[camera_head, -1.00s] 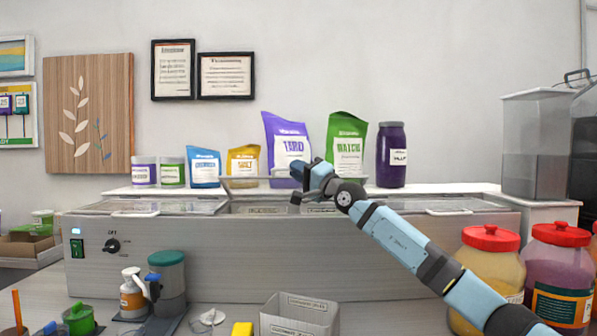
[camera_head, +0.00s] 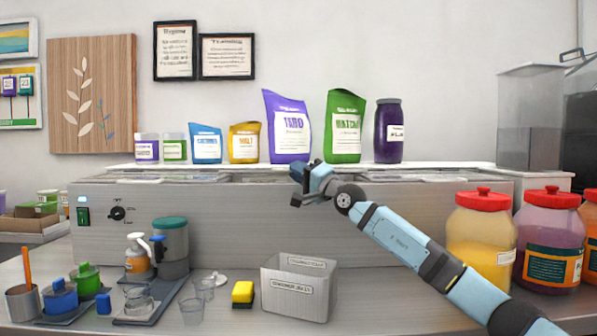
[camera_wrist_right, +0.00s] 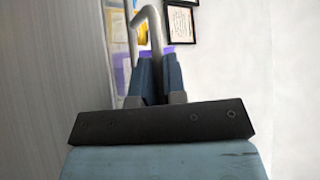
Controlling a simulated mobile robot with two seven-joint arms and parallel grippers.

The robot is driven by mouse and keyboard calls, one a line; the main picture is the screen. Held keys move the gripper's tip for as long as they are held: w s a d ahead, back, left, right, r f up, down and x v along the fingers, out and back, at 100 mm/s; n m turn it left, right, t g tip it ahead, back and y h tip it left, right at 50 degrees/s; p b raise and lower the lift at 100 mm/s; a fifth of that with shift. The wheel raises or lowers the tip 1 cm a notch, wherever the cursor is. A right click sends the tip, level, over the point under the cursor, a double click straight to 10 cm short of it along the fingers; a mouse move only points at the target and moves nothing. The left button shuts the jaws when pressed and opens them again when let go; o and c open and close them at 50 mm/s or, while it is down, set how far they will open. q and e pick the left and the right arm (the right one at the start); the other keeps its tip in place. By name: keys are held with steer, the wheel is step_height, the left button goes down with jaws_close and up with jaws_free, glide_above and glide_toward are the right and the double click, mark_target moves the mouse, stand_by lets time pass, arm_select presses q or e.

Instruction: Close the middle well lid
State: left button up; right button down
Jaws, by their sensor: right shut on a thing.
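The long grey metal cabinet (camera_head: 230,215) holds the wells, and its top shows almost edge-on in the head view. The middle well lid (camera_head: 255,178) is a thin strip near the top's centre; its angle is hard to tell. My right gripper (camera_head: 303,172) is at the cabinet's top front edge, by the middle lid. In the right wrist view its fingers (camera_wrist_right: 155,70) are shut on a bent grey metal bar, the lid handle (camera_wrist_right: 148,18). The grip point is partly hidden by the fingers. My left gripper is not in view.
Bags and jars, including a purple bag (camera_head: 288,135) and green bag (camera_head: 345,130), stand on a shelf behind the lids. Red-lidded jars (camera_head: 482,235) stand right, near my right arm.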

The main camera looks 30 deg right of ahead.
steer(key=shift+f, duration=0.1)
steer(key=c, duration=1.2)
jaws_free()
steer(key=shift+w, duration=0.15)
steer(key=shift+d, duration=0.1)
steer(key=shift+s+f, duration=0.3)
steer(key=shift+s, duration=0.05)
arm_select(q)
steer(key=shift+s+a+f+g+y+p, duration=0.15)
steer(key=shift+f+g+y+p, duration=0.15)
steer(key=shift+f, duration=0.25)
arm_select(e)
steer(key=shift+v, duration=6.5)
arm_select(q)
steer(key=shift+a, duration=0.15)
